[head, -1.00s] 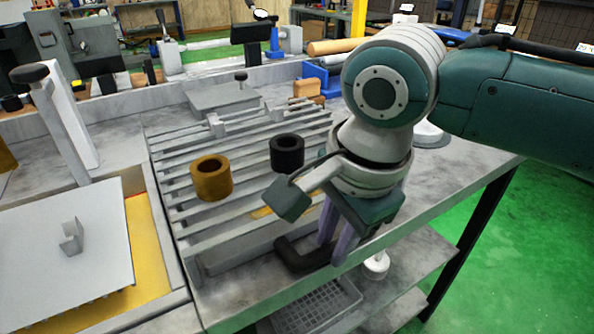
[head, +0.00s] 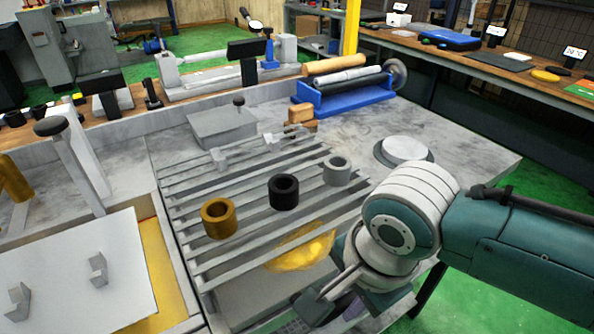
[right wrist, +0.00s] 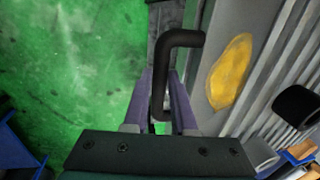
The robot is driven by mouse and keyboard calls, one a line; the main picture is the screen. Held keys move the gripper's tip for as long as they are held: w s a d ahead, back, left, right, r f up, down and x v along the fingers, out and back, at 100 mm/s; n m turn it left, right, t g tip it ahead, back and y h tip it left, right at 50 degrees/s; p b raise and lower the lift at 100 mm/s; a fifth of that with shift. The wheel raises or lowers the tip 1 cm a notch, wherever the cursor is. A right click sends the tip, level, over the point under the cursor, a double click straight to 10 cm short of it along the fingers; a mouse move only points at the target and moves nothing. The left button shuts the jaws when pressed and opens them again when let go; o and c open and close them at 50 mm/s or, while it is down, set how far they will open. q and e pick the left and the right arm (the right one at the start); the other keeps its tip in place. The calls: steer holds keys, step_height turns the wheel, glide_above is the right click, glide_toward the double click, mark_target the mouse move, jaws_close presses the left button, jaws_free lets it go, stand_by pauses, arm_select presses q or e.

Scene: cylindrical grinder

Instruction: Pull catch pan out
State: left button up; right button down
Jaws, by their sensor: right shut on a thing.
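The catch pan (head: 249,291) is a grey tray under the slatted rack, with a yellow pool (head: 305,252) in it. Part of the pan sticks out past the rack's front edge. In the right wrist view, the pan (right wrist: 207,99) lies to the right, with its black bent handle (right wrist: 181,39) in front. My right gripper (head: 335,312) is low at the front right of the rack in the head view. In the right wrist view, its purple fingers (right wrist: 160,98) are shut on the handle. The handle is hidden in the head view. My left gripper is out of view.
Brown (head: 218,218), black (head: 283,191) and grey (head: 337,170) rings stand on the slatted rack (head: 190,190). A white round disc (head: 406,149) lies on the bench at right. A blue-based roller unit (head: 345,92) stands behind. Green floor lies beyond the bench.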

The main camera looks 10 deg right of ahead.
arm_select(q)
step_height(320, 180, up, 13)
steer(key=p, duration=1)
steer(key=shift+p, duration=0.4)
arm_select(e)
steer(key=s+d, duration=0.2)
steer(key=s, duration=0.5)
steer(key=s+d, duration=0.3)
steer(key=s, duration=0.5)
steer(key=shift+s+d, duration=0.15)
steer(key=shift+d, duration=0.1)
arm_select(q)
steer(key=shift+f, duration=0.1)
arm_select(e)
steer(key=c, duration=0.7)
jaws_free()
steer(key=shift+c, duration=0.2)
steer(key=shift+r, duration=0.1)
